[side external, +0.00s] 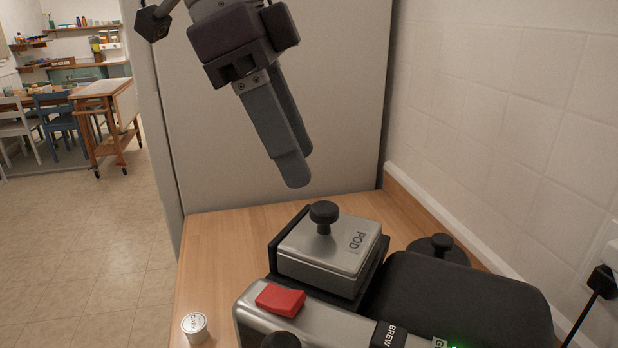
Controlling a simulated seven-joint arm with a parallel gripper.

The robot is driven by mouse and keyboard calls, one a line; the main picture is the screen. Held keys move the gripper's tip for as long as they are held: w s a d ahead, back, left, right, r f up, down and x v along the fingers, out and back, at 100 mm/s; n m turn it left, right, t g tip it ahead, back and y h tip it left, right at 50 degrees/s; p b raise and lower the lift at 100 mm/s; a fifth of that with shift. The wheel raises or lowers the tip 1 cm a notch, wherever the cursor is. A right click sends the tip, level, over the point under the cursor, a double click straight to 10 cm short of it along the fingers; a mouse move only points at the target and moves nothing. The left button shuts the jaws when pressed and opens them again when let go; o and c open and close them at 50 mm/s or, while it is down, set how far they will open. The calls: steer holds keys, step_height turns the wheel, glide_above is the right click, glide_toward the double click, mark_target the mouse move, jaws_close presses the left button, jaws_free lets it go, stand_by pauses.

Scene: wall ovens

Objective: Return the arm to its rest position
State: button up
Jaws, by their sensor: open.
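My gripper (298,170) hangs in the upper middle of the side external view, fingers pointing down and slightly right. It is open, with nothing between the fingers. The fingers overlap from this angle, one partly behind the other. The gripper is in the air above the counter (222,262), apart from the coffee machine's metal pod lid (327,252) with its black knob below.
A small white pod (194,327) stands at the counter's front left. The machine has a red lever (280,299) and a dark body (455,300). A grey panel (345,110) stands behind my gripper, and a tiled wall (510,110) is at right.

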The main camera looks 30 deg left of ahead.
steer(key=shift+s+a+r, duration=0.15)
steer(key=shift+a+r, duration=0.1)
steer(key=shift+r, duration=0.35)
steer(key=s+a+f+n+t+y, duration=0.1)
steer(key=s+a+f+n, duration=0.15)
steer(key=a, duration=0.35)
steer(key=s+a+f+n+t, duration=0.1)
steer(key=s+a+n, duration=0.3)
steer(key=a, duration=0.2)
steer(key=s+a+f+n+t+y, duration=0.1)
steer(key=s+a+f+n+y, duration=0.2)
steer(key=s+a+f+n, duration=0.2)
steer(key=s+a+f, duration=0.3)
steer(key=s+f, duration=0.2)
steer(key=f, duration=0.2)
steer(key=shift+s+f+n, duration=0.15)
steer(key=shift+f+n, duration=0.05)
steer(key=shift+n, duration=0.15)
steer(key=shift+a, duration=0.1)
